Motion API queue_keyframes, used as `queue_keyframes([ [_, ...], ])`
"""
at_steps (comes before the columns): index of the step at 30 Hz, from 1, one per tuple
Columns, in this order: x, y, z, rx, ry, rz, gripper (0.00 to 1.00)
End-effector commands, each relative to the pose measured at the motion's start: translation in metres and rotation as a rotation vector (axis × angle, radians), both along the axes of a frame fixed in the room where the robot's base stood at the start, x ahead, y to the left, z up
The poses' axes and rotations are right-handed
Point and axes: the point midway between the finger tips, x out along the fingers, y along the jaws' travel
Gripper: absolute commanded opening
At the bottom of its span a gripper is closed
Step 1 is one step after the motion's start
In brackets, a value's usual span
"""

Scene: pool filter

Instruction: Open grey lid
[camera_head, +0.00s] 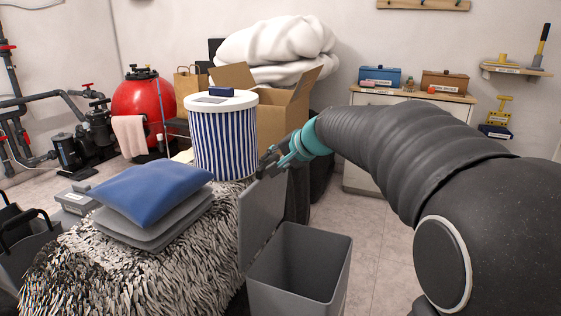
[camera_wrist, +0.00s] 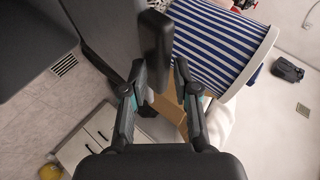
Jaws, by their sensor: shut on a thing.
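The grey lid (camera_head: 260,215) stands raised, close to upright, at the left side of an open grey bin (camera_head: 312,245). The dark inside of the bin shows. My gripper (camera_head: 268,160) is at the top edge of the lid. In the wrist view, my gripper (camera_wrist: 158,82) has its two fingers on either side of a dark tab (camera_wrist: 155,48) at the edge of the grey lid (camera_wrist: 105,35). It is shut on this part of the lid. The exact contact is partly hidden by the fingers.
A blue-striped drum (camera_head: 222,140) and a shaggy-covered surface (camera_head: 130,265) with a blue cushion (camera_head: 150,190) stand left of the lid. A cardboard box (camera_head: 285,115) is behind. A white cabinet (camera_head: 365,180) stands at the back right, with clear floor before it.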

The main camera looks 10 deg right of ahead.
Motion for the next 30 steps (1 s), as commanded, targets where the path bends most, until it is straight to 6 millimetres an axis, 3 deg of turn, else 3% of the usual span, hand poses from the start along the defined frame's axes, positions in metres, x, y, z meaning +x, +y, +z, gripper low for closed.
queue_keyframes([
  [11,0.0,0.002,-0.003,0.002,0.007,0.002,0.0],
  [12,0.0,0.002,-0.003,0.001,0.006,0.003,0.35],
  [14,0.0,0.002,-0.003,0.001,0.006,0.003,0.46],
  [24,-0.002,0.001,0.0,0.0,0.002,0.002,0.46],
  [30,-0.018,-0.009,0.015,0.0,-0.001,0.002,0.46],
])
